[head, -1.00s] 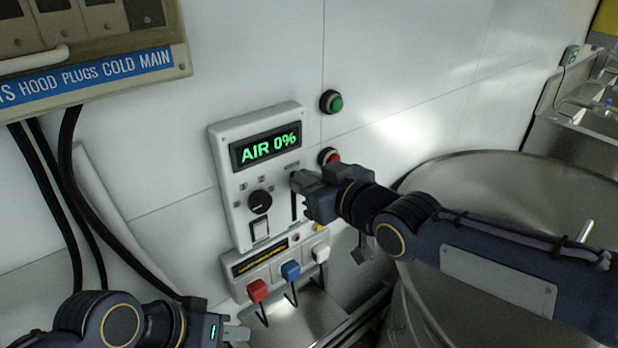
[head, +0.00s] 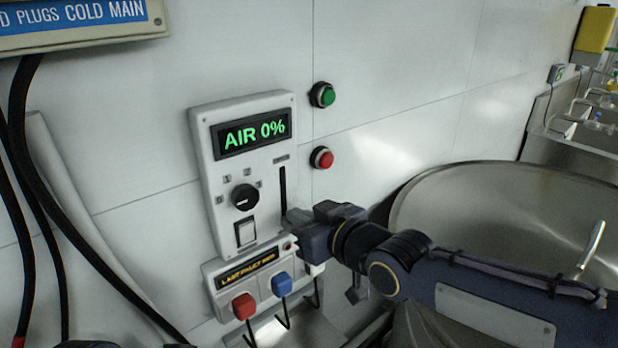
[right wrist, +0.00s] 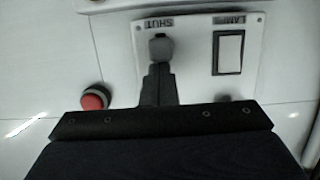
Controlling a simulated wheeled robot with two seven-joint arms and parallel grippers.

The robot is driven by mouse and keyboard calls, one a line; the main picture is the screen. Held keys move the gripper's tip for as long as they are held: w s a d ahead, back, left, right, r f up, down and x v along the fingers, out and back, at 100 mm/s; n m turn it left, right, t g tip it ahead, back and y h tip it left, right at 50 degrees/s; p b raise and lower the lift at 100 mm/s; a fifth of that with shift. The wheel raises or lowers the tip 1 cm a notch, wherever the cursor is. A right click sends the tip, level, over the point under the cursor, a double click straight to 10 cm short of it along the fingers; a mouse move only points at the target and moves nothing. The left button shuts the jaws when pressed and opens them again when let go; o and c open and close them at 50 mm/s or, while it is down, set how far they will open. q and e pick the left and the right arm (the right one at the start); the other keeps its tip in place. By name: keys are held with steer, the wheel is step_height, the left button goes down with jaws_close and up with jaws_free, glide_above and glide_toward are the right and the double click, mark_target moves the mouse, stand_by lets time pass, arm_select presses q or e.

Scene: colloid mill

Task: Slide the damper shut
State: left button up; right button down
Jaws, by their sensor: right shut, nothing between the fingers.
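The damper control is a slider in a dark vertical slot (head: 283,190) on the right side of a white wall panel (head: 206,150). The panel's green display (head: 254,134) reads AIR 0%. My right gripper (head: 291,219) is shut and empty at the slot's lower end. In the right wrist view, a grey slider knob (right wrist: 161,47) sits beside the word SHUT. The shut fingers (right wrist: 157,85) are right at the knob; I cannot tell whether they touch it. In the head view the gripper hides the knob. My left gripper is out of view.
A rotary knob (head: 244,197) and a white rocker switch (head: 245,233) are left of the slot. Green (head: 323,94) and red (head: 321,157) buttons are on the wall to the right. Red (head: 243,306) and blue (head: 281,284) switches are below. A steel vessel (head: 480,190) stands right.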

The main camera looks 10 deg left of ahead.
step_height(320, 180, up, 4)
steer(key=shift+r+p, duration=0.1)
steer(key=shift+p, duration=1.1)
steer(key=p, duration=0.6)
glide_toward(284, 190)
steer(key=f+v, duration=0.1)
steer(key=v, duration=0.3)
steer(key=shift+s+d+r, duration=0.15)
steer(key=shift+d+r, duration=0.15)
steer(key=shift+r, duration=0.15)
